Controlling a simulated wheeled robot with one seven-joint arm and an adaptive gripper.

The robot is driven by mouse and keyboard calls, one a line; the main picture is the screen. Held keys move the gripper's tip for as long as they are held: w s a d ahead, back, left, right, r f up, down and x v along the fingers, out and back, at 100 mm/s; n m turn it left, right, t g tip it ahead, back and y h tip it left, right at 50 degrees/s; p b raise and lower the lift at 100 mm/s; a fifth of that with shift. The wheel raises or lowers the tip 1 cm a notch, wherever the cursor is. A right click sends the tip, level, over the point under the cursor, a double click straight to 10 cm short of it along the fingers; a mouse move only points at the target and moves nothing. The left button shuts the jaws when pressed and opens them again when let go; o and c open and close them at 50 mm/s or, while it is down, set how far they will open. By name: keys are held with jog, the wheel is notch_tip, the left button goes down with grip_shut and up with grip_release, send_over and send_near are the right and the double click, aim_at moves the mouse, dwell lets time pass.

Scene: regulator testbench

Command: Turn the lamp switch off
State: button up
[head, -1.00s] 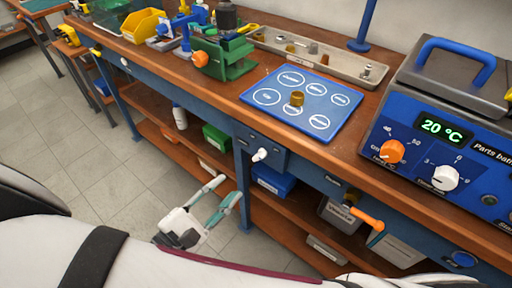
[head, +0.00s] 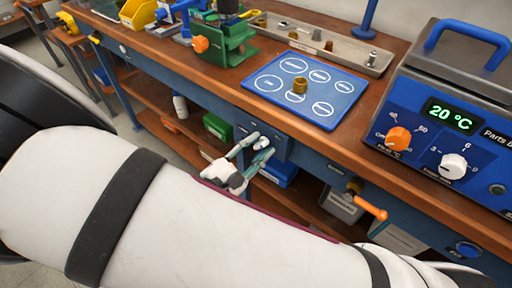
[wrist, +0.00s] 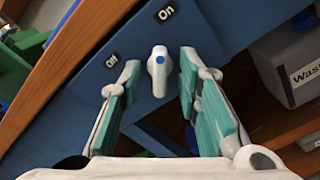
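The lamp switch is a white lever knob with a blue dot (wrist: 158,70) on a blue panel (wrist: 115,48) at the front of the workbench. Its labels read "Off" (wrist: 110,89) on the left and "On" (wrist: 166,13) above. In the wrist view the knob lies between the open fingers of my gripper (wrist: 158,88), with gaps on both sides and no clear contact. In the head view my gripper (head: 255,148) is in front of the same panel and mostly hides the knob.
A blue mat (head: 328,107) with circles and a brass part lies on the bench above. An orange-handled valve (head: 371,207) sticks out to the right of the panel. A blue parts bath (head: 445,110) stands at the right. Shelves with bins are below.

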grip_shut()
jog(key=shift+n+p, duration=0.35)
jog(key=shift+n, duration=0.05)
jog(key=n+p, duration=0.2)
jog(key=shift+s+r+n, duration=0.1)
jog(key=shift+n, duration=0.3)
jog(key=n+p, duration=0.2)
jog(key=n, duration=0.2)
jog(key=shift+p, duration=0.35)
jog(key=n+p, duration=0.1)
jog(key=n, duration=0.3)
jog(key=shift+d+n+p, duration=0.1)
jog(key=shift+n+p, duration=0.25)
jog(key=shift+n, duration=0.05)
jog(key=shift+n+p, duration=0.4)
jog(key=shift+n, duration=1.4)
